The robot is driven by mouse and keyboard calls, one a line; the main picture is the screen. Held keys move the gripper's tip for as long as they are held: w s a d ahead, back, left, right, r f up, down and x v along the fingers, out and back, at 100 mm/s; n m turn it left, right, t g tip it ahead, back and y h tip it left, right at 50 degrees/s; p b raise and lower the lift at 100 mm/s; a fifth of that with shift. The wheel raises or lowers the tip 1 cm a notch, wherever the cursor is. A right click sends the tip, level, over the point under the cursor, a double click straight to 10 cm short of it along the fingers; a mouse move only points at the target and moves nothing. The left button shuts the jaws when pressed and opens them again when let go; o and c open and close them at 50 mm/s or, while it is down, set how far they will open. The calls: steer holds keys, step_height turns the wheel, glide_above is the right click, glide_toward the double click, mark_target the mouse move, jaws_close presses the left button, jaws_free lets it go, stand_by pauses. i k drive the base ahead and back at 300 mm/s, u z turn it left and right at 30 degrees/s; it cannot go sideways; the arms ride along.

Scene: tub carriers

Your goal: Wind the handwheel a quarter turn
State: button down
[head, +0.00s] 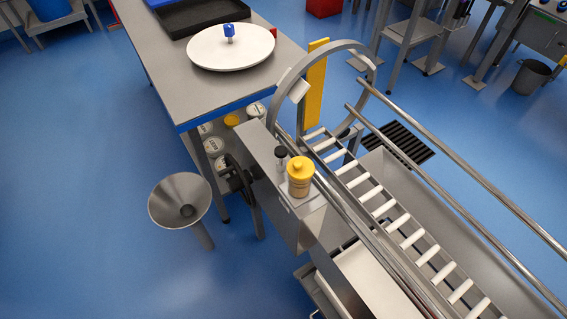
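What looks like the handwheel (249,194) is a dark wheel on the left side of the steel roller conveyor's end housing (270,160). I see it nearly edge-on, so its spokes and turn angle are hard to make out. Its upper part is close to the table's front leg and lower shelf. My gripper is not in view, so its distance from the wheel and whether it is open do not show.
A grey funnel-shaped basin (168,205) stands left of the wheel. A yellow-capped jar (300,178) and a small dark knob (281,152) sit on the housing. A steel table (165,75) holds a round white plate (215,58). Blue floor at left is clear.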

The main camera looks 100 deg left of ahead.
mark_target(243, 178)
steer(key=u, duration=0.1)
steer(key=k, duration=0.5)
steer(key=u, duration=4.3)
